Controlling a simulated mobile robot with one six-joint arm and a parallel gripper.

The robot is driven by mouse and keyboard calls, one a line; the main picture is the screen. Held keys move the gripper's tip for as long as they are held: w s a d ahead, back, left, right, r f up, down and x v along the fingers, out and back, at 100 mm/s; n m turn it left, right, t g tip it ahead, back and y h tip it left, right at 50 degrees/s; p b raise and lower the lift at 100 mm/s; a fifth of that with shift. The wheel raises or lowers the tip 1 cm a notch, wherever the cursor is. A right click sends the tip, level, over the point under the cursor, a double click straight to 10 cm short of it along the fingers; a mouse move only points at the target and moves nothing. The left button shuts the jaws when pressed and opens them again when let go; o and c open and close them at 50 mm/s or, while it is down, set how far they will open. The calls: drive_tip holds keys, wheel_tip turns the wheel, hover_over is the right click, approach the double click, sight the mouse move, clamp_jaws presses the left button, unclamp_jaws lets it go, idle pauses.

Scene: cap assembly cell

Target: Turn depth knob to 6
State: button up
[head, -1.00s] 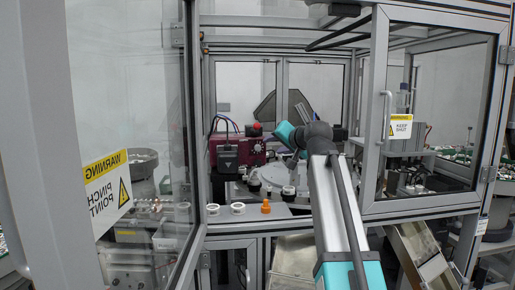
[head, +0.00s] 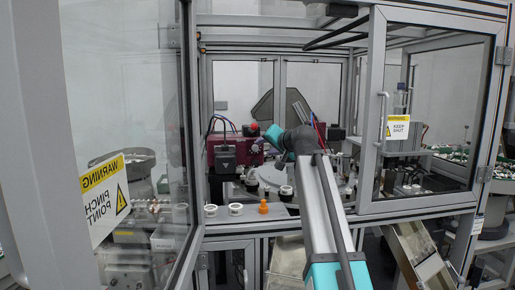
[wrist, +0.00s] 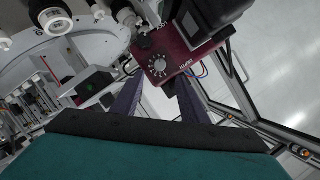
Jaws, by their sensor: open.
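The dark red control box (head: 222,150) stands inside the cell, left of my arm in the head view. In the wrist view its face (wrist: 182,58) carries a round dial knob (wrist: 157,66) with pale markings around it. The markings are too small to read. My gripper (wrist: 157,92) is open, with its two dark fingers apart and pointing towards the box face. The knob shows beyond the gap between the fingers, and nothing is held. In the head view the teal wrist (head: 275,136) is close to the box's right end, and the fingertips cannot be made out.
White ring parts (head: 236,209) and an orange piece (head: 263,207) sit on the front ledge. A glass door (head: 130,130) stands open at left. A framed window (head: 432,110) closes the right side. A round pale plate (wrist: 85,55) and white fittings lie near the gripper.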

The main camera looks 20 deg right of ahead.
sight(255, 148)
drive_tip(key=p+x, duration=0.1)
drive_tip(key=x, duration=0.7)
drive_tip(key=shift+w+p, duration=0.3)
drive_tip(key=shift+p, duration=0.1)
clamp_jaws()
drive_tip(key=shift+n, duration=0.3)
drive_tip(key=n+h, duration=0.1)
drive_tip(key=n+h+b, duration=0.1)
drive_tip(key=n, duration=0.1)
drive_tip(key=shift+a+n+g+h, duration=0.3)
drive_tip(key=shift+g, duration=0.1)
drive_tip(key=n+h+b, duration=0.1)
drive_tip(key=n+h, duration=0.2)
drive_tip(key=shift+a+n, duration=0.15)
drive_tip(key=shift+n, duration=0.25)
